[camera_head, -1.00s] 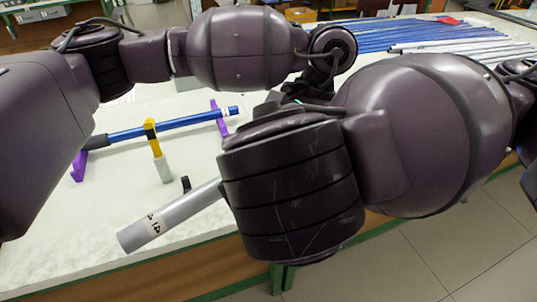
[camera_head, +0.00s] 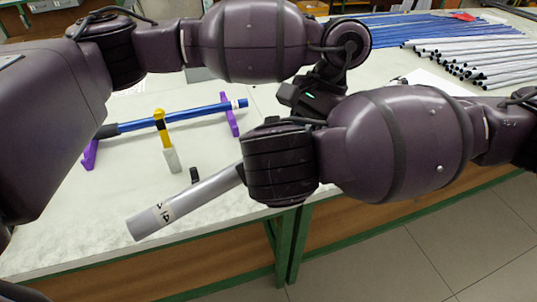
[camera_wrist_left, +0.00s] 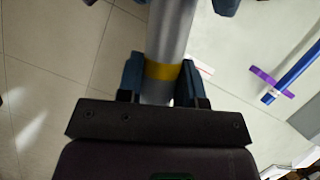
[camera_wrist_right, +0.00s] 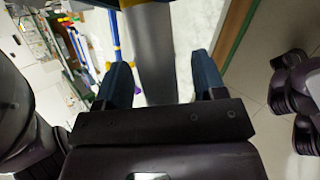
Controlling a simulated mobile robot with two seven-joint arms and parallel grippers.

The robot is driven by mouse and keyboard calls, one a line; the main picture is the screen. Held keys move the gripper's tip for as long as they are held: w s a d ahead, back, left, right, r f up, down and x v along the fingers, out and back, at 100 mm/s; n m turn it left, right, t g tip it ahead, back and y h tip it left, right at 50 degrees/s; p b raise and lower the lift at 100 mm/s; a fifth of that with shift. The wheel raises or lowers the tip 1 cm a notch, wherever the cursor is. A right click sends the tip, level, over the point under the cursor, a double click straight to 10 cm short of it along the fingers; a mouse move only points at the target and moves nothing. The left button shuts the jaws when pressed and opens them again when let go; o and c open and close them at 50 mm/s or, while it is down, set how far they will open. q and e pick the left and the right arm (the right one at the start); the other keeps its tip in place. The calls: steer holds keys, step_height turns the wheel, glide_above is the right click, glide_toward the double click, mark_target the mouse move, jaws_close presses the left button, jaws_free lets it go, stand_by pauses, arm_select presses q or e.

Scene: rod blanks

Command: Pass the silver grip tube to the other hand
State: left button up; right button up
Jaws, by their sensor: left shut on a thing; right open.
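The silver grip tube (camera_head: 185,203) has a white label marked 4 near its lower left end and slants down left above the table's front edge. My left gripper is shut on it; in the left wrist view its fingers (camera_wrist_left: 160,82) hold the tube at a yellow band (camera_wrist_left: 163,71). My right gripper's fingers (camera_wrist_right: 162,82) are open, one on each side of the tube (camera_wrist_right: 149,45), with gaps on both sides. The left fingers show at the top of the right wrist view.
A blue rod (camera_head: 183,115) with a black end rests on purple stands (camera_head: 229,115) on the white table (camera_head: 60,225). Blue rods (camera_head: 385,30) and silver rods (camera_head: 485,55) lie at the back right. Floor is in front.

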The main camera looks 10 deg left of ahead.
steer(key=c, duration=1)
arm_select(q)
steer(key=o, duration=1)
arm_select(e)
steer(key=shift+c, duration=0.2)
arm_select(q)
steer(key=shift+o, duration=0.2)
